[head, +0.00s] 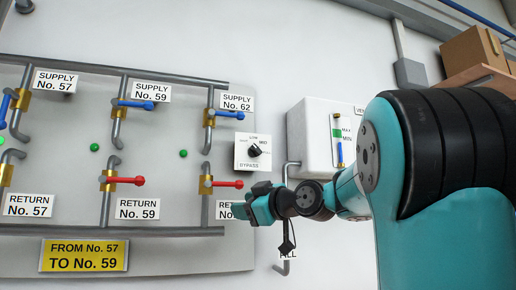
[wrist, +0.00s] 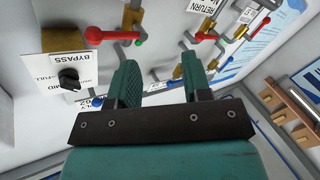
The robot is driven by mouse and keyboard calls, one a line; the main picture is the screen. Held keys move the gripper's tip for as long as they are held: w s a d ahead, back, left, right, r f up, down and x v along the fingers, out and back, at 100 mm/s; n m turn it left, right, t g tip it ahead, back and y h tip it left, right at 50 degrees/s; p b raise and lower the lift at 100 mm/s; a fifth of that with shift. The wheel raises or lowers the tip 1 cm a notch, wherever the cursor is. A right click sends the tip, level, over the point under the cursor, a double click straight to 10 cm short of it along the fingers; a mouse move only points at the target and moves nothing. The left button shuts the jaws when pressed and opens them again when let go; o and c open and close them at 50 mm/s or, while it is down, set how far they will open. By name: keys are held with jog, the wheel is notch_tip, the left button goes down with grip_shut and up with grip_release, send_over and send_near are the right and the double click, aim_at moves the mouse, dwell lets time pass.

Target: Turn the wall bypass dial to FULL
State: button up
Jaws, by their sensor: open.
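The bypass dial (head: 255,151) is a black knob on a white square plate (head: 243,163) marked BYPASS, on the wall panel right of the blue supply valves. Position words around the knob are too small to read surely in the head view, and I cannot tell which mark it points to. The knob also shows in the wrist view (wrist: 69,78), at the left, with its plate (wrist: 75,43) turned upside down. My gripper (head: 243,209) is open and empty, below the dial and apart from it. In the wrist view its two fingers (wrist: 162,83) are right of the dial.
Red return valve handles (head: 229,184) and blue supply handles (head: 229,114) stick out near the dial. A white tank (head: 310,140) with a gauge hangs to the right, with a pipe below. A cardboard box (head: 470,55) sits on a shelf at upper right.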

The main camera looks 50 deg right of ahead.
jog(key=s+d+r+t+h+p, duration=0.1)
jog(key=s+d+r+h, duration=0.25)
jog(key=d+r, duration=0.2)
jog(key=s+d+r+t+h+p, duration=0.1)
jog(key=s+d+r+t+h, duration=0.1)
jog(key=s+d+r, duration=0.3)
jog(key=p, duration=1.2)
send_near(259, 151)
jog(key=shift+n+y, duration=0.25)
jog(key=shift+n, duration=0.05)
jog(key=x, duration=0.9)
jog(key=shift+w+r, duration=0.1)
jog(key=shift+r, duration=0.25)
jog(key=shift+w+d, duration=0.15)
jog(key=shift+w, duration=0.25)
jog(key=shift+f, duration=0.1)
jog(key=c, duration=0.5)
